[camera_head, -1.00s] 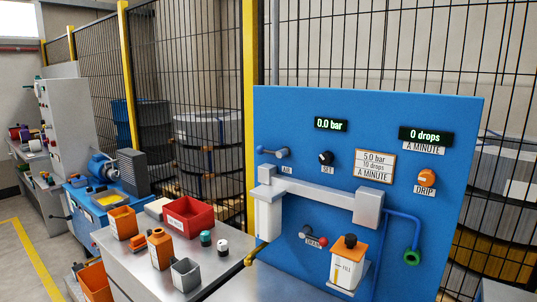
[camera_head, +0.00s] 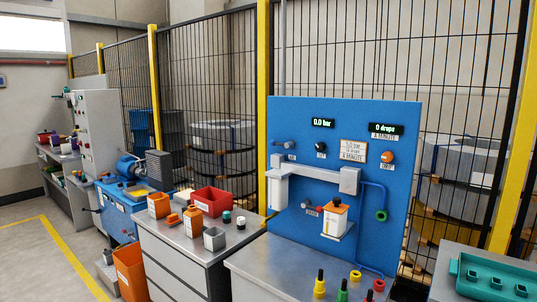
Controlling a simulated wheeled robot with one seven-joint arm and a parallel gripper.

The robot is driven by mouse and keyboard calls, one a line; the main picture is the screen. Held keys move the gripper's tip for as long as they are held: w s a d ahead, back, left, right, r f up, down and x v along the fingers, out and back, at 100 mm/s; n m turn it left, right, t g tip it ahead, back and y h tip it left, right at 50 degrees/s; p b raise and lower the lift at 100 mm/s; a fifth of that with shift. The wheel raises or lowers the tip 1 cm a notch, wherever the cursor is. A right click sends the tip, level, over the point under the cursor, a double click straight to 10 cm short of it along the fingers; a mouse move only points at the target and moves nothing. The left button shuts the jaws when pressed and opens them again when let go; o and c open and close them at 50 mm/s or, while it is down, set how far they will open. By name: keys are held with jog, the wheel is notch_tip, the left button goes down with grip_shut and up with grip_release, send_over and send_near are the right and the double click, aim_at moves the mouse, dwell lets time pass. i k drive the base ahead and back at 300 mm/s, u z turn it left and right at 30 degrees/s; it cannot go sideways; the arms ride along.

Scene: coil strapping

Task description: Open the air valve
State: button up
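The air valve (camera_head: 287,144) is a small grey lever with a blue end, at the upper left of the blue panel (camera_head: 395,215). It lies roughly sideways above the label that appears to read AIR (camera_head: 291,158). The pressure display (camera_head: 322,122) above it reads 0.0 bar. A drops display (camera_head: 388,127) reads 0 drops a minute. My gripper is not in view.
A black SET knob (camera_head: 321,146), an orange DRIP knob (camera_head: 387,157) and a red-ended DRAIN lever (camera_head: 314,206) are on the panel. Several coloured fittings (camera_head: 342,295) stand on the metal bench (camera_head: 265,262) below. A teal tray (camera_head: 500,278) is at right.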

aim_at(273, 143)
jog(key=u, duration=1)
jog(key=i, duration=1.1)
jog(key=u, duration=0.1)
